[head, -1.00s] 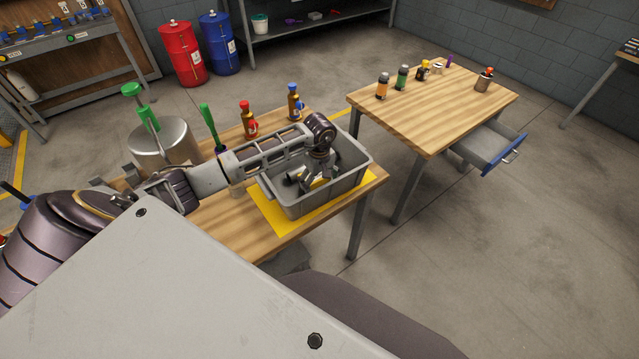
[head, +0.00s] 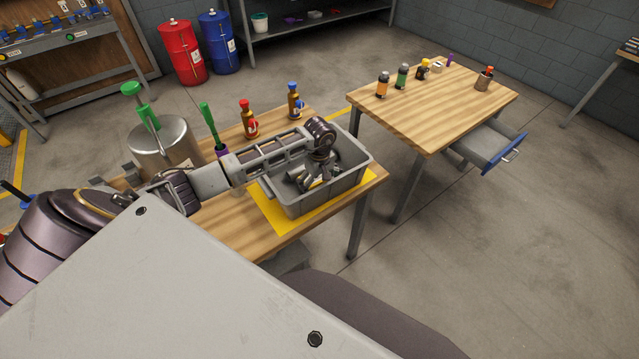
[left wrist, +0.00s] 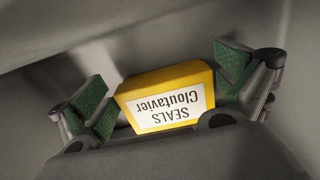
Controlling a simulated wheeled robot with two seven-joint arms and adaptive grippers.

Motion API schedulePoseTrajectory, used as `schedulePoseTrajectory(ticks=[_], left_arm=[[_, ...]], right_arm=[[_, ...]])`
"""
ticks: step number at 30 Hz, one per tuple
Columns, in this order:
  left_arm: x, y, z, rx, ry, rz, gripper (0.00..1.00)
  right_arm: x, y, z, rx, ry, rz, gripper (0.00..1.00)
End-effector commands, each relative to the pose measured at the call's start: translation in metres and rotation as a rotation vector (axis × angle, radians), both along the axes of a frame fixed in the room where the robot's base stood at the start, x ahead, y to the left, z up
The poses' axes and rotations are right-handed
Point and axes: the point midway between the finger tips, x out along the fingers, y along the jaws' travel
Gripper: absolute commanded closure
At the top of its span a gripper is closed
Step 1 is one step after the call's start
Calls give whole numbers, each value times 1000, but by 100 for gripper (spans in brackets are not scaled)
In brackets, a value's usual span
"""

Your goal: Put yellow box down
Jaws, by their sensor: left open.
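The yellow box (left wrist: 172,97), with a white label reading "SEALS Cloutavier" upside down, shows in the left wrist view. It sits between the green finger pads of my left gripper (left wrist: 160,78). The pads stand apart, with a visible gap to the box on each side. In the head view my left gripper (head: 313,181) reaches down inside the grey bin (head: 318,203); the box is mostly hidden there by the gripper. Whether the box rests fully on the bin floor is hard to tell. My right gripper is not in view.
The bin stands on a yellow mat (head: 268,222) on the wooden table (head: 228,228). A red-capped bottle (head: 249,120), a blue-capped bottle (head: 294,102) and a metal pot (head: 165,145) stand behind. A second table (head: 440,110) has its drawer (head: 490,145) open.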

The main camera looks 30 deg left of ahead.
Motion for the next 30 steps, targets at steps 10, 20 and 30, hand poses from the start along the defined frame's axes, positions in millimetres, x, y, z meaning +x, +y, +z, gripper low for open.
schedulePoseTrajectory(ticks=[10,20,30], left_arm=[[0,0,4,0,0,0,0],[1,1,43,1,-4,0,0],[1,0,91,1,-3,-1,0]], right_arm=[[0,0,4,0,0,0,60],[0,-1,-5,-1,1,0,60],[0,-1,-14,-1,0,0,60]])
